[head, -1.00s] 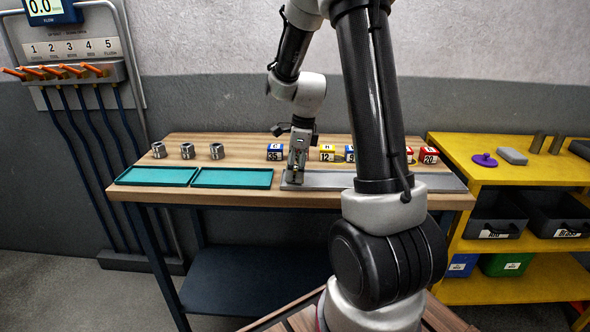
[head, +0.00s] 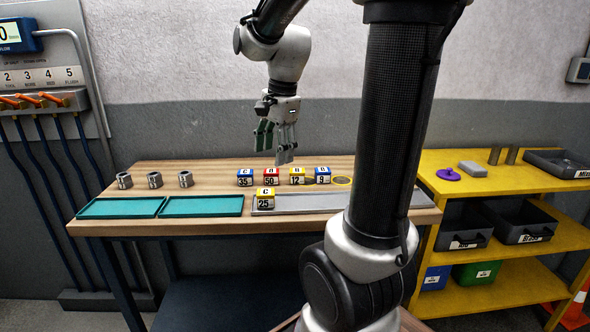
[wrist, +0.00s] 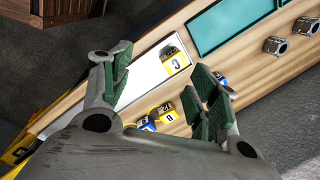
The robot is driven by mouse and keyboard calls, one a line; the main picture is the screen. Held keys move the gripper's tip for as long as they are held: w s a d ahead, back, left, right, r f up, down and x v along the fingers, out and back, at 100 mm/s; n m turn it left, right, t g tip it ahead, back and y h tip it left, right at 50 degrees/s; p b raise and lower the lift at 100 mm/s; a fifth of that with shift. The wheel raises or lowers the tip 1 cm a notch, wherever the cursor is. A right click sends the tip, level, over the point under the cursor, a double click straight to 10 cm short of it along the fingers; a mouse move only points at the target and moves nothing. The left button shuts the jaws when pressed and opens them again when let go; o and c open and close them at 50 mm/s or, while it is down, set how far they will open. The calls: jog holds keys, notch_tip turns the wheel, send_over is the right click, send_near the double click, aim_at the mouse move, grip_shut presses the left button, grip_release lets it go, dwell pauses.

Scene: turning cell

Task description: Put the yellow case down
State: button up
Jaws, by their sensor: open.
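The yellow case (head: 265,199), marked C 25, rests upright on the left end of the grey strip (head: 318,203) on the workbench. It also shows in the wrist view (wrist: 173,60), beyond and between my fingers. My gripper (head: 277,148) is open and empty. It hangs in the air above the bench, above and clear of the yellow case.
Behind the strip stands a row of cases: blue (head: 245,177), red (head: 271,176), yellow (head: 297,175) and another blue (head: 323,175). Two teal trays (head: 121,208) and metal cylinders (head: 155,180) are at left. A yellow shelf unit (head: 470,187) stands at right. My arm hides the strip's right part.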

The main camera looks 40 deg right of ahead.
jog(key=s+a+n+t, duration=0.2)
jog(key=s+a+n, duration=0.1)
jog(key=s+n, duration=1.2)
jog(key=shift+s+r+n+h, duration=0.15)
jog(key=shift+r+n+h, duration=0.25)
jog(key=shift+n, duration=0.5)
